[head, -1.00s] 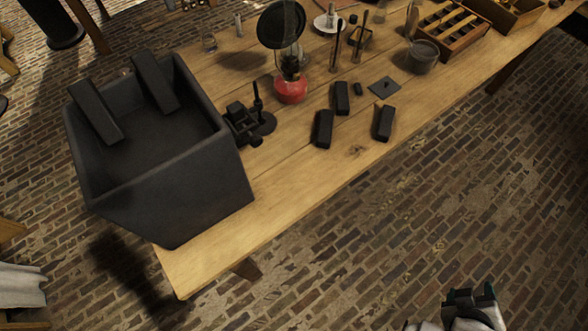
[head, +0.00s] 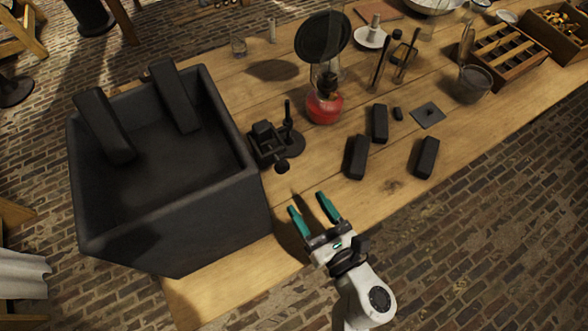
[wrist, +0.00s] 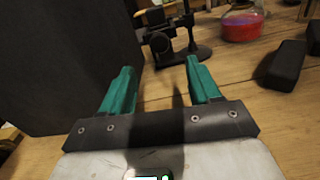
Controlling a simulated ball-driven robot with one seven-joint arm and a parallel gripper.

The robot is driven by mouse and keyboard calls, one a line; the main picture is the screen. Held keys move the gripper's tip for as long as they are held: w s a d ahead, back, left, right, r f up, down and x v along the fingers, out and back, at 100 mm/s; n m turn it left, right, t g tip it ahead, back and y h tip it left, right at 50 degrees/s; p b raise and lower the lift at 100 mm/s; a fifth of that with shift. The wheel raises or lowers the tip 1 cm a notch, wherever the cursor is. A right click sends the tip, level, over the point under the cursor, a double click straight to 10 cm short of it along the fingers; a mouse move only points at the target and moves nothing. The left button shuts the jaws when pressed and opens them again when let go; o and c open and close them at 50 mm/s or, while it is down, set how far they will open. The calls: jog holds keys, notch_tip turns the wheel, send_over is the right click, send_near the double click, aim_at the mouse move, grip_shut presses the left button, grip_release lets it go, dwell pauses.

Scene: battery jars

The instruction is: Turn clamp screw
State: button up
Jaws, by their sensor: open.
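A small black clamp (head: 270,142) stands on the wooden table, close to the right side of the big dark box. Its round knob, which looks like the clamp screw (head: 282,166), faces the table's front edge. In the wrist view the clamp (wrist: 170,35) is at the top, with the screw knob (wrist: 160,42) just beyond and between the fingertips. My gripper (head: 308,203) has teal fingers, is open and empty, and sits over the table's front part, short of the knob and apart from it. It also shows in the wrist view (wrist: 158,72).
Bare table (head: 225,285) lies at the front left.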

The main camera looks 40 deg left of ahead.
aim_at(285, 170)
jog(key=x, duration=1)
jog(key=shift+a, duration=0.25)
jog(key=c, duration=1)
